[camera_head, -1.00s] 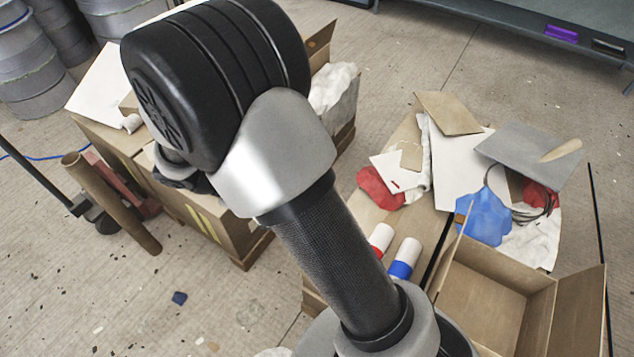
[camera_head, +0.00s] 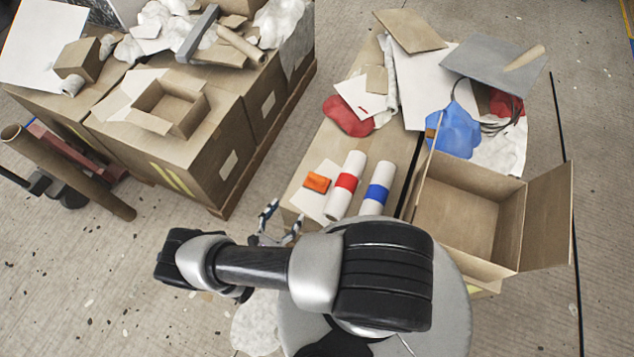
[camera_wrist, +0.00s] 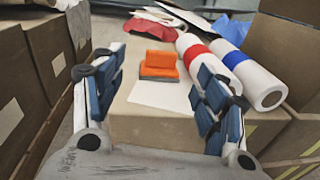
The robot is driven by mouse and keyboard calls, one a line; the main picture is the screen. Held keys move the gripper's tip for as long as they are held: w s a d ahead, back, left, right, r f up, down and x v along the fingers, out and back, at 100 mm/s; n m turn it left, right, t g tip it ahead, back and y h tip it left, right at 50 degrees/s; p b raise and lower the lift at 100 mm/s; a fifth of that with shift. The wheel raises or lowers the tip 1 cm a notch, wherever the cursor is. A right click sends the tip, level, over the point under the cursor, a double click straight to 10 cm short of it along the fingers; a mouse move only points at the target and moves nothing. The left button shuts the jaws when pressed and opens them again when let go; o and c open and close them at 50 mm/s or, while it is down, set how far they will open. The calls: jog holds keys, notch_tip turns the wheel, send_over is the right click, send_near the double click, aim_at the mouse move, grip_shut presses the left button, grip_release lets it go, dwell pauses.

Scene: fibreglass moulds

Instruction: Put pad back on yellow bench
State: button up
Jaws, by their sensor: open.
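An orange pad (camera_head: 317,182) lies on a white sheet (camera_head: 311,205) at the near end of a cardboard-coloured surface. In the wrist view the pad (camera_wrist: 160,62) has an orange upper part and a grey lower edge, and sits ahead between the finger lines. My gripper (camera_head: 281,221) is open and empty, just short of the near end of that surface, apart from the pad. Its blue-padded fingers show at both sides of the wrist view. I cannot make out a yellow bench for certain.
Rolls with a red band (camera_head: 346,184) and a blue band (camera_head: 377,192) lie right of the pad. An open carton (camera_head: 465,215) stands further right. Cluttered boxes (camera_head: 205,150) stand left, with a brown tube (camera_head: 70,172) beside them.

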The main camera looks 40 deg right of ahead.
aim_at(316, 180)
jog(key=w+d+f, duration=0.1)
jog(key=d, duration=0.3)
jog(key=w+d+f+n+t, duration=0.1)
jog(key=d, duration=0.3)
jog(key=w+d+f+n+b, duration=0.1)
jog(key=w+d, duration=0.1)
jog(key=d, duration=0.2)
jog(key=shift+f+t, duration=0.25)
jog(key=shift+t, duration=0.15)
jog(key=x, duration=0.1)
jog(key=b+x, duration=0.1)
jog(key=x, duration=0.2)
jog(key=shift+d+f+b, duration=0.3)
jog(key=shift+d+b, duration=0.05)
jog(key=shift+w+d, duration=0.25)
jog(key=shift+d, duration=0.05)
jog(key=shift+r+y, duration=0.1)
jog(key=shift+y, duration=0.2)
jog(key=shift+c, duration=0.4)
jog(key=c, duration=0.9)
